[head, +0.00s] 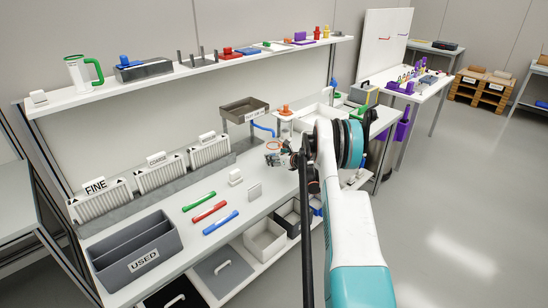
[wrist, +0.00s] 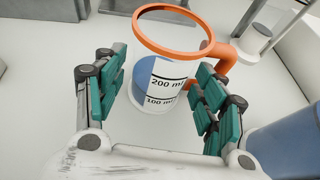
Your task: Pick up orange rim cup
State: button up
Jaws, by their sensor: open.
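The orange rim cup (wrist: 160,78) stands in the middle of the wrist view. It has an orange ring at the top, an orange handle at its right, a clear wall marked 200 ml and 100 ml, and blue inside. My gripper (wrist: 160,92) is open, with one green-padded finger on each side of the cup. A gap shows at the left finger; the right finger is close to the handle, and I cannot tell whether they touch. In the head view my gripper (head: 277,156) is over the workbench (head: 262,183), and my arm hides much of that area; the cup is not clear there.
A blue cylinder (wrist: 288,143) stands close to the right finger. A white stand with a post (wrist: 248,42) is behind the handle. In the head view a grey tray stand (head: 244,110) is behind my gripper, and coloured bars (head: 209,211) lie left of it.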

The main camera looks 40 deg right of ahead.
jog(key=x, duration=0.3)
jog(key=shift+s+b, duration=0.1)
jog(key=shift+b, duration=0.2)
jog(key=c, duration=0.9)
jog(key=shift+c, duration=0.2)
